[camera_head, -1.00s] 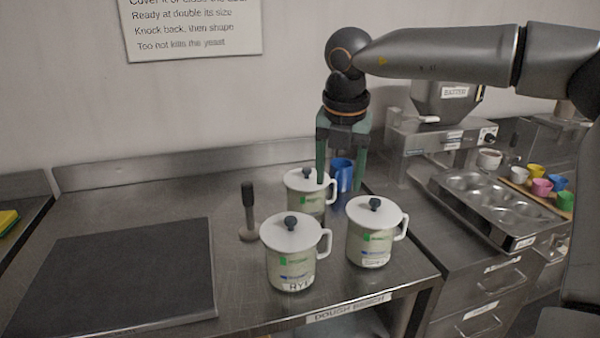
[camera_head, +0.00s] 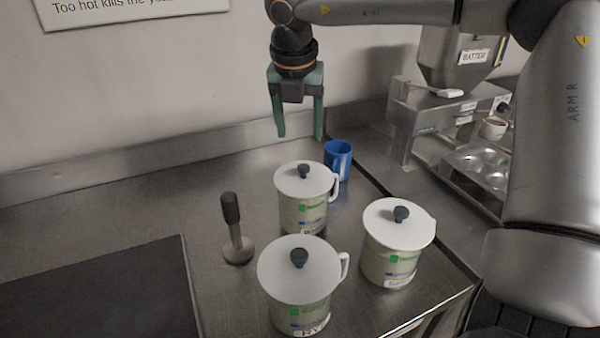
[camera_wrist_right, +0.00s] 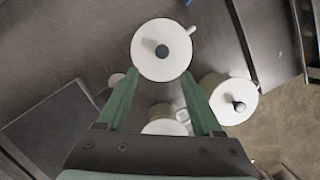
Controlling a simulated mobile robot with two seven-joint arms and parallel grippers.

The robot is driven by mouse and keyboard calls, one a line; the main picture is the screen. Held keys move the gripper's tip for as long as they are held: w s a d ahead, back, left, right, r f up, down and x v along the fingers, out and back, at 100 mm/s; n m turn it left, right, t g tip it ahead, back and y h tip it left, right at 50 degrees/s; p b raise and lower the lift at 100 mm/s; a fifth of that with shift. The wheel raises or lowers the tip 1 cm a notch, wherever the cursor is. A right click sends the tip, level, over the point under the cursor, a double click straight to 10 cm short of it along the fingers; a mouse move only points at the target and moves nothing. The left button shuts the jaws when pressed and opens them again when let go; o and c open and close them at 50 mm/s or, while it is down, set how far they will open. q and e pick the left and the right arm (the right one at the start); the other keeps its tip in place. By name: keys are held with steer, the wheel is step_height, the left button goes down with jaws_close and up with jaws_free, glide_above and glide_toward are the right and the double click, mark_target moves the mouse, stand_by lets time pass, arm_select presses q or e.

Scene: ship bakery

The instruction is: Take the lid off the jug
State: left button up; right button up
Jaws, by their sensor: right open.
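Three white lidded jugs with dark knobs stand on the steel bench: a back jug (camera_head: 303,214), a front jug (camera_head: 300,315) and a right jug (camera_head: 390,266). Each lid sits on its jug. My right gripper (camera_head: 299,136) is open and empty, pointing down above and behind the back jug in the head view. In the right wrist view, the back jug's lid (camera_wrist_right: 161,50) lies beyond and between the open fingertips (camera_wrist_right: 165,85). The right jug's lid (camera_wrist_right: 234,102) shows at the right, and the front jug's lid (camera_wrist_right: 166,128) is partly hidden by my gripper. My left gripper is not in view.
A blue cup (camera_head: 338,160) stands just behind the back jug. A dark-handled masher-like tool (camera_head: 236,230) stands left of the jugs. A dark mat (camera_head: 110,300) lies at the left. A batter machine (camera_head: 440,110) and muffin tin (camera_head: 470,160) are at the right.

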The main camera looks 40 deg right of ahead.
glide_above(304, 166)
steer(key=s+a, duration=0.1)
steer(key=a, duration=0.1)
step_height(304, 166, down, 5)
steer(key=shift+r, duration=0.2)
steer(key=shift+d+p+x, duration=0.15)
steer(key=shift+p+x, duration=0.35)
steer(key=shift+x, duration=0.85)
steer(key=shift+d+p+x, duration=0.15)
steer(key=shift+p+x, duration=0.3)
steer(key=shift+x, duration=0.85)
jaws_close()
